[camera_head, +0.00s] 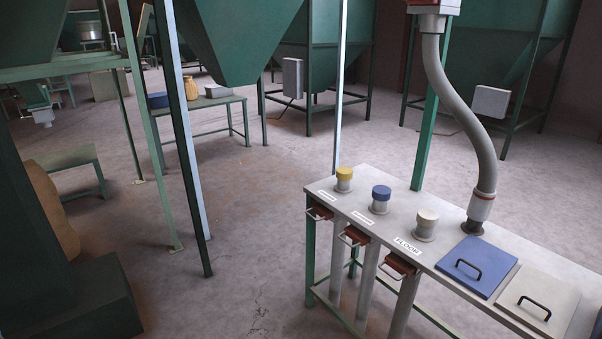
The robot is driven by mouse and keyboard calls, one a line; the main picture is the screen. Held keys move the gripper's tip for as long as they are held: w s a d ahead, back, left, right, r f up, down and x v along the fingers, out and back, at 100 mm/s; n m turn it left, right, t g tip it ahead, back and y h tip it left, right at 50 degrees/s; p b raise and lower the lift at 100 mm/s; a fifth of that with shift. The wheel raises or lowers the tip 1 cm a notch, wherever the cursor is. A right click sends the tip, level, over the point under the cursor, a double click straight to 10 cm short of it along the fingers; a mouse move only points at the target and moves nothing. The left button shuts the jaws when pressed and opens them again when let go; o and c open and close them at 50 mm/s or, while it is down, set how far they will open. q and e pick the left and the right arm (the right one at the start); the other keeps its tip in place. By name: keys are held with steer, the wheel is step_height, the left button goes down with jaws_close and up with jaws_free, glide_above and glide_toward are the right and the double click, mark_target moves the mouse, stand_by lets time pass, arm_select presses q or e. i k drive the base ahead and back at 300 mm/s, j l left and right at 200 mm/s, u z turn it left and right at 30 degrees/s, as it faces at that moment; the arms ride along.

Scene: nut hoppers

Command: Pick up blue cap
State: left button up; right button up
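The blue cap (381,193) sits on top of a short grey pipe stub on the grey table (407,187) at the right. It stands between a yellow cap (344,174) on its left and a white cap (427,216) on its right, each on its own stub. Neither of my grippers shows in the head view, so whether they are open or shut is not seen.
Red slide handles (353,236) stick out of the table's front edge. A blue lid (476,264) and a pale lid (541,302) lie further right. A curved grey hose (463,110) meets the table behind them. Open floor (245,235) lies to the left.

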mark_target(379, 193)
steer(key=i+j+u, duration=0.2)
steer(key=i+u, duration=0.8)
steer(key=i, duration=0.2)
steer(key=i+z, duration=0.5)
steer(key=i+j+z, duration=0.25)
steer(key=z, duration=0.2)
steer(key=i+j+z, duration=0.3)
steer(key=z, duration=0.2)
steer(key=i+j, duration=0.05)
